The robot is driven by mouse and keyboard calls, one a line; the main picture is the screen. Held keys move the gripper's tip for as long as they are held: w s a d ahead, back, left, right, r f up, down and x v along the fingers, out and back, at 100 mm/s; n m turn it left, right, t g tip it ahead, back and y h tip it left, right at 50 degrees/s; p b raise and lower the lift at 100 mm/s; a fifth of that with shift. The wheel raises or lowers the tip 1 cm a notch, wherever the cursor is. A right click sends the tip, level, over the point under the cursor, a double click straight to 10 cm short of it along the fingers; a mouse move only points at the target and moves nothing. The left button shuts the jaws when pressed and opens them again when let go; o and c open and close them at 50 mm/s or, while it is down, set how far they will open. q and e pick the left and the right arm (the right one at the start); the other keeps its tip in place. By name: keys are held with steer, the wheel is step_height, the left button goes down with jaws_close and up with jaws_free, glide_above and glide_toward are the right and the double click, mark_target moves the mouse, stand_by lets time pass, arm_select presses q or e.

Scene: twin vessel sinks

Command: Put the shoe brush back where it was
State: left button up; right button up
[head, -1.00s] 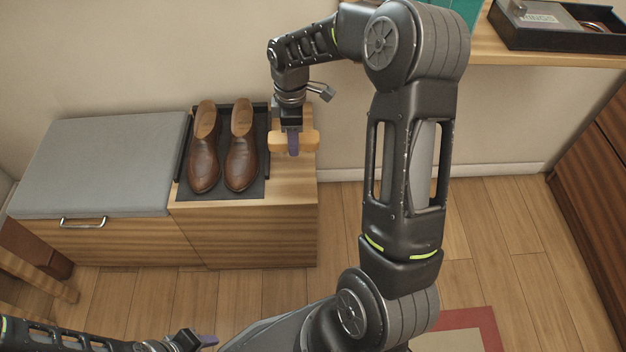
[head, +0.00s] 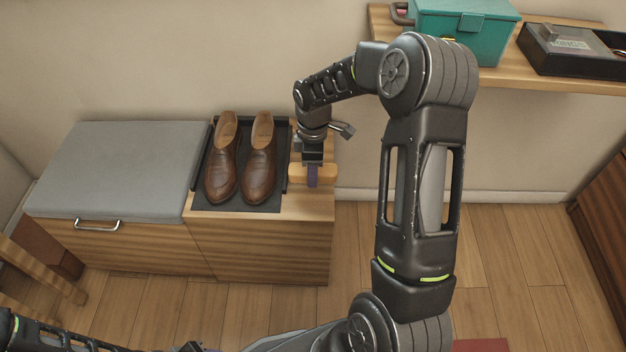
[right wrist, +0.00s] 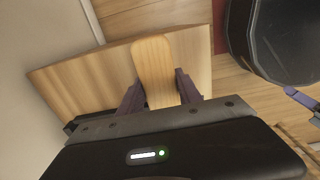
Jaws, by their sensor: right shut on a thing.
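The shoe brush shows as a light wooden block (head: 325,174) at the right end of the wooden bench top (head: 308,204). My right gripper (head: 312,183) comes down from above and is shut on the brush. In the right wrist view, the brush (right wrist: 153,68) sits between the two purple fingers of the right gripper (right wrist: 162,92), with bench wood behind it. I cannot tell whether the brush touches the bench top. The brush's underside is hidden. My left gripper (head: 190,348) is barely in view at the bottom edge, and its fingers cannot be made out.
Brown shoes (head: 259,172) stand on a black tray (head: 240,207) just left of the brush. A grey cushion (head: 115,168) covers the bench's left part. A teal box (head: 466,35) and a black tray (head: 575,62) sit on the wall shelf (head: 530,78).

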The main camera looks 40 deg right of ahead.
steer(key=shift+f+b, duration=0.5)
steer(key=shift+f, duration=1.35)
steer(key=shift+f, duration=0.2)
steer(key=o, duration=1.3)
steer(key=shift+r, duration=0.15)
step_height(320, 180, up, 12)
steer(key=p, duration=0.3)
